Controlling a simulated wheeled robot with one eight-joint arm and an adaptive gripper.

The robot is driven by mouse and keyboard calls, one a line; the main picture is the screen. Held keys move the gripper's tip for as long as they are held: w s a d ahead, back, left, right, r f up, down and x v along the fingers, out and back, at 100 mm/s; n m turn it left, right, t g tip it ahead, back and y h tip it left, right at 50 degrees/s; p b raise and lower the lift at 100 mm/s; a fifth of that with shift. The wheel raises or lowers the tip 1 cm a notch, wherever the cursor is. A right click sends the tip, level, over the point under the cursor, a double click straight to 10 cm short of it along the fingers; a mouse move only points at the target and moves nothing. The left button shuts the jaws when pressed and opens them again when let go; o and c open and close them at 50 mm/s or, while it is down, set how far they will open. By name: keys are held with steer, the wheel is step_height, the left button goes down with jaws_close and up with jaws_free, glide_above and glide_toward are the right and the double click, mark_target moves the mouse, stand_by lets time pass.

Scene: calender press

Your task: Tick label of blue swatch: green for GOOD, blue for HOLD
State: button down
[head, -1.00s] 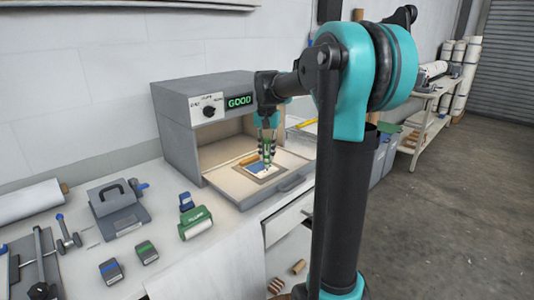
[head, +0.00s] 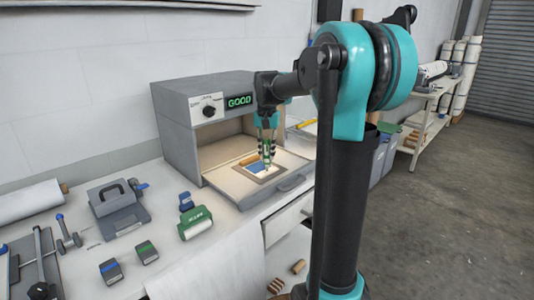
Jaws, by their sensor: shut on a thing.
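The grey light box (head: 178,125) stands on the bench, and its display (head: 239,101) reads GOOD in green. Its tray (head: 222,181) is pulled out at the front. A blue swatch (head: 256,166) with a white label (head: 265,175) lies in a grey frame on the tray, partly hidden behind my gripper. My gripper (head: 267,153) points down over the tray, shut on a green marker (head: 267,148). The marker's tip is at or just above the label; contact and any tick are too small to tell.
A green stamp (head: 195,222) and a blue stamp (head: 186,201) stand left of the tray. Two ink pads, green (head: 147,252) and blue (head: 110,271), lie in front. A grey block with a handle (head: 116,207) stands further left. The bench's front middle is clear.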

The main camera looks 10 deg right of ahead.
steer(key=shift+w, duration=0.1)
steer(key=shift+w+d, duration=0.15)
steer(key=shift+w, duration=0.3)
steer(key=shift+r, duration=0.1)
stand_by(0.8)
steer(key=shift+r, duration=2.95)
steer(key=shift+s, duration=0.1)
